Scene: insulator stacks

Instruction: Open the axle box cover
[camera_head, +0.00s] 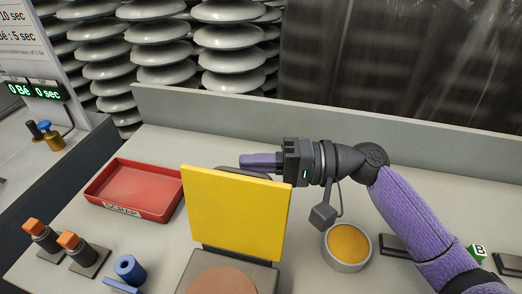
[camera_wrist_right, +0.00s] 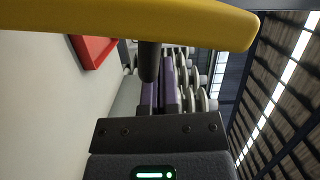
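The axle box (camera_head: 195,270) is a grey box at the front centre, with a brown disc (camera_head: 222,282) showing in its open top. Its yellow cover (camera_head: 236,212) stands nearly upright at the back of the box. The cover's edge also crosses the top of the right wrist view (camera_wrist_right: 130,22). My right gripper (camera_head: 258,161) is behind the cover's top edge, its purple fingers pointing left and close together. A dark rod (camera_wrist_right: 149,62) from the cover overlaps the fingers in the wrist view; I cannot tell whether they touch. My left gripper is not in view.
A red scrap tray (camera_head: 135,190) lies left of the cover. Orange-topped parts (camera_head: 42,236) and a blue cylinder (camera_head: 129,268) stand at front left. A round container with yellow contents (camera_head: 347,245) is right of the box. A low grey wall (camera_head: 400,138) bounds the table's back.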

